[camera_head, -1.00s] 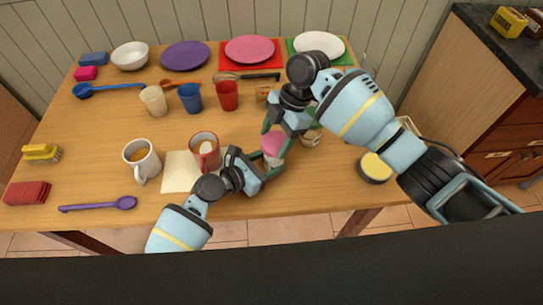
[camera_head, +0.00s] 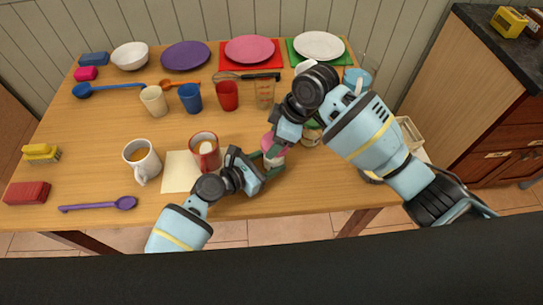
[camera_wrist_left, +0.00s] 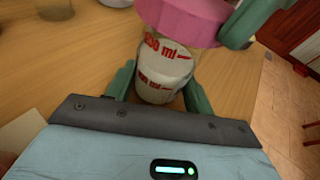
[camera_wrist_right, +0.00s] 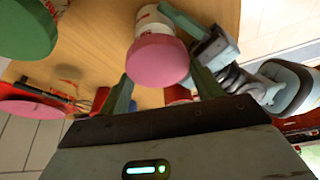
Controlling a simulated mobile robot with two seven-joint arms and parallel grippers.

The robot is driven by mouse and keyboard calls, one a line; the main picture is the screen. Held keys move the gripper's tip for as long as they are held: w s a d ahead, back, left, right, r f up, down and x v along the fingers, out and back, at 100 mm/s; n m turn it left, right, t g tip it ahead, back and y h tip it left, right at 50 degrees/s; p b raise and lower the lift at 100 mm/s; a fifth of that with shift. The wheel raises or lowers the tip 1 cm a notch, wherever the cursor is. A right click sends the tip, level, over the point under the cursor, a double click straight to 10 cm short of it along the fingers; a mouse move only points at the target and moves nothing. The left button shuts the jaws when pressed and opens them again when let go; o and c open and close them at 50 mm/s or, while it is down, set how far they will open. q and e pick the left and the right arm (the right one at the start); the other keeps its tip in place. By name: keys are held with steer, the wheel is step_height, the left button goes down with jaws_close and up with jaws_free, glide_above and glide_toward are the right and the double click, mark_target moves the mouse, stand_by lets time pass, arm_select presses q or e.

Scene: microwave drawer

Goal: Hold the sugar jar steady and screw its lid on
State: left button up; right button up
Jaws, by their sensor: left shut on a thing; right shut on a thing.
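The sugar jar (camera_head: 276,161) is a clear jar with red "ml" marks and white contents, standing near the table's front edge. It shows in the left wrist view (camera_wrist_left: 165,72). Its pink lid (camera_head: 268,143) sits at the jar's top; it shows in the left wrist view (camera_wrist_left: 182,18) and right wrist view (camera_wrist_right: 158,60). Whether the threads are engaged cannot be seen. My left gripper (camera_head: 268,169) is shut on the jar's body, low down. My right gripper (camera_head: 281,143) is shut on the lid from above, its fingers on either side, partly hiding it.
A red mug (camera_head: 205,152) and a white mug (camera_head: 142,160) stand left of the jar. Cups and a measuring cup (camera_head: 265,95) stand behind. Another jar (camera_head: 311,136) is close on the right, partly behind my right arm.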

steer(key=shift+m, duration=0.3)
steer(key=m, duration=0.2)
steer(key=m+t+h, duration=0.1)
steer(key=m, duration=0.1)
steer(key=shift+t, duration=0.3)
steer(key=shift+d, duration=0.1)
steer(key=o, duration=0.9)
steer(key=shift+r, duration=2.55)
